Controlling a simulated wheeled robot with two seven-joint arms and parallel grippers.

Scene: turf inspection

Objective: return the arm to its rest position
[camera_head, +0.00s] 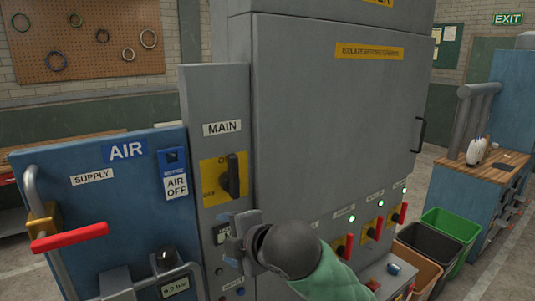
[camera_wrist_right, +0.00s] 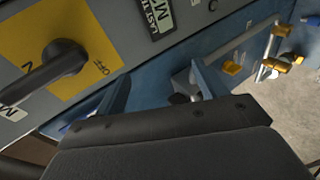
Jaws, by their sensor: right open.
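My right arm, with a dark wrist and green sleeve, reaches in from the bottom of the head view. Its gripper (camera_head: 238,238) is in front of the grey MAIN panel, below the black rotary switch (camera_head: 233,177), and looks apart from it. In the right wrist view the two fingers (camera_wrist_right: 160,92) are spread with nothing held between them. The switch handle stands upright on its yellow plate there in the head view; it also shows at the left of the wrist view (camera_wrist_right: 50,70). My left gripper is out of view.
The blue AIR panel (camera_head: 50,165), with a red lever (camera_head: 70,238) on its pipe, stands left. The tall grey cabinet (camera_head: 330,120) has several red handles and green lights low down. Bins (camera_head: 450,224) and a blue bench (camera_head: 490,170) stand right.

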